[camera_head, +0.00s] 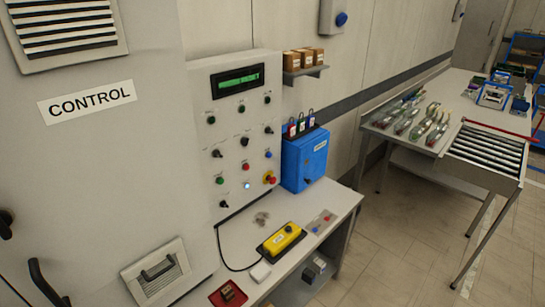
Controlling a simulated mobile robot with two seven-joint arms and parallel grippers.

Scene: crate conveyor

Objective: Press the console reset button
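The console (232,138) is a pale grey upright panel at the middle left, beside the control cabinet. It has a green display (238,81) at the top and rows of small buttons and knobs below. A lit bluish-white button (247,185) is in its lower part. A blue button (267,155) is at its right side, above a red emergency-stop knob (269,177) on yellow. The button labels are too small to read, so I cannot tell which one is reset. Neither of my grippers is in view.
The control cabinet (150,140) fills the left. Below the console, a bench (335,205) holds a yellow pendant (281,240) with a black cable and a red tray (228,294). A blue box (304,160) stands right of the console. A roller conveyor (487,152) is farther right.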

